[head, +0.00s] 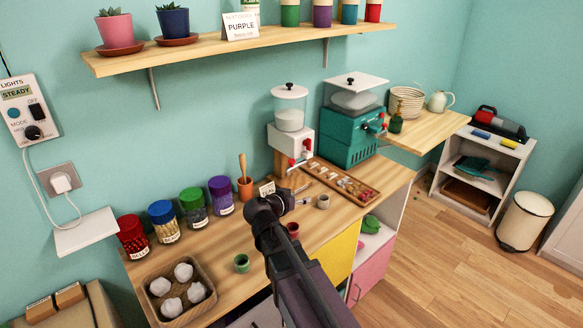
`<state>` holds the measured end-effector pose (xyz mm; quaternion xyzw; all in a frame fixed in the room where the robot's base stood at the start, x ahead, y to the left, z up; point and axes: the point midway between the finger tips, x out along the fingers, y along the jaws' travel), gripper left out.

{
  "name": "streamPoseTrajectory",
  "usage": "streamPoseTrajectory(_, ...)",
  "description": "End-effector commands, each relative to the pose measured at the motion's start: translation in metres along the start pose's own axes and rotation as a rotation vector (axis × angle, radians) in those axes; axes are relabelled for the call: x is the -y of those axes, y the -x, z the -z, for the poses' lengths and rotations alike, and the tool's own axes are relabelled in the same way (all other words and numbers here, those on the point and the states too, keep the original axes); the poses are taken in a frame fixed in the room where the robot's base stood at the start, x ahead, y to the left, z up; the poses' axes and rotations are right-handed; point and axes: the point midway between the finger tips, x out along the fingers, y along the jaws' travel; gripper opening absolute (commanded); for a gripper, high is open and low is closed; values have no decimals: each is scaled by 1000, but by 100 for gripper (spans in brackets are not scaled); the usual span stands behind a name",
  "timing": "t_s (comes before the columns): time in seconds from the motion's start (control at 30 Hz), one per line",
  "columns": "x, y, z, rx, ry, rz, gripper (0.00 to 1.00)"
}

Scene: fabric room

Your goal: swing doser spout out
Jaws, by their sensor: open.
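A white doser (289,140) with a clear hopper and black lid knob stands at the back of the wooden counter, on a wooden stand. Its red-and-white spout (301,159) is at the lower front; its exact angle is too small to tell. My gripper (300,199) is in front of and below the doser, over the counter, apart from the spout. It is open, and I see nothing held in it. My dark arm comes up from the bottom and hides part of the counter.
A teal machine (351,138) stands right of the doser. A wooden tray (370,196) of small pieces lies in front of it. A mortar with pestle (245,188) and several coloured jars stand left. A shelf (250,40) hangs above.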

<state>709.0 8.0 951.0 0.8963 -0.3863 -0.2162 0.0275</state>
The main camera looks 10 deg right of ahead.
Motion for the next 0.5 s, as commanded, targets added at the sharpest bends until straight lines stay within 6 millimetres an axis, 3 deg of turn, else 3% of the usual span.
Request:
streamPoseTrajectory(0.03,14,2,3,-59,-25,14,70)
streamPoseTrajectory(0.2,47,18,26,-244,-116,76,70)
streamPoseTrajectory(0.5,76,40,44,-392,-189,159,70)
